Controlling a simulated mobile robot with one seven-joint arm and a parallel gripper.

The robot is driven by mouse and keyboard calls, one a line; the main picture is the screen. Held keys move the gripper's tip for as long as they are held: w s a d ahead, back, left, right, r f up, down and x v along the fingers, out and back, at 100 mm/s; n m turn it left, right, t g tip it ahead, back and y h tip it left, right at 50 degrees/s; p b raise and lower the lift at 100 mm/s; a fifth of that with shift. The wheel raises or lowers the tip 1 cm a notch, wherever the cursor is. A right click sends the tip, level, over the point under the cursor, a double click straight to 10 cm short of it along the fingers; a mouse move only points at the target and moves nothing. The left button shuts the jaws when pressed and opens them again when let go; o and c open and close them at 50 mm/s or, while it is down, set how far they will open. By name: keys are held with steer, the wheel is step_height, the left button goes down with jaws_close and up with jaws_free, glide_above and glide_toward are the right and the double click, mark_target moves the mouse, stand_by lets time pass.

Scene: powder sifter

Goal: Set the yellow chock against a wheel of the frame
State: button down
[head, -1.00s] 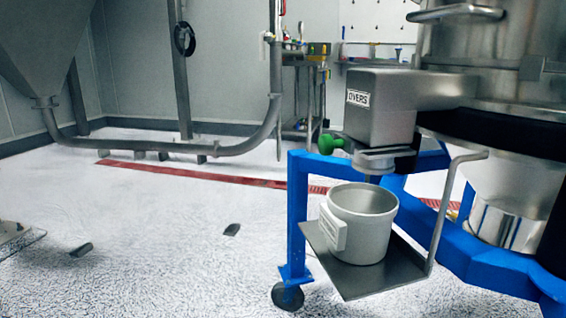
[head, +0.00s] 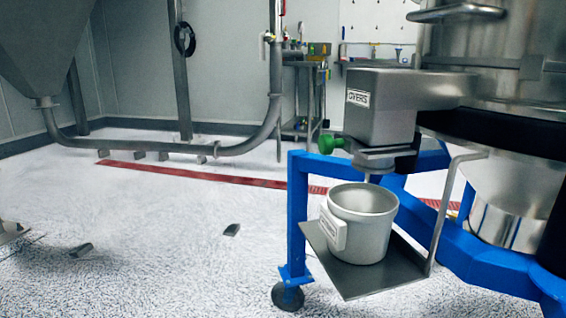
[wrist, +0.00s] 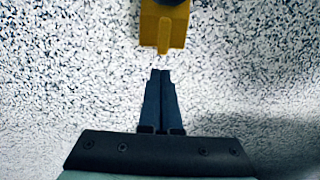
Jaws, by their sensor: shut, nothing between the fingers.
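The yellow chock (wrist: 165,25) shows at the top middle of the wrist view, on the speckled floor, cut off by the picture's top edge. My gripper (wrist: 161,73) is shut and empty, its fingertips pointing toward the chock with a small gap of floor showing between them in the picture. The blue frame (head: 298,215) stands at the right in the head view, with a dark wheel (head: 288,296) under its front left leg. Neither the yellow chock nor my gripper shows in the head view.
A grey shelf (head: 350,287) on the frame bears a light grey pot (head: 365,225). A steel hopper (head: 50,40) with a low pipe (head: 150,147) stands behind left.

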steer(key=shift+f+b, duration=1.7)
steer(key=shift+f, duration=0.75)
steer(key=shift+d, duration=0.55)
steer(key=shift+w+r+p, duration=0.1)
steer(key=shift+r+p, duration=1.15)
steer(key=shift+r, duration=0.05)
steer(key=r+p, duration=0.1)
steer(key=p, duration=0.1)
steer(key=a+r+p, duration=0.1)
steer(key=r+p, duration=0.3)
steer(key=shift+a+r, duration=0.25)
steer(key=shift+a, duration=0.05)
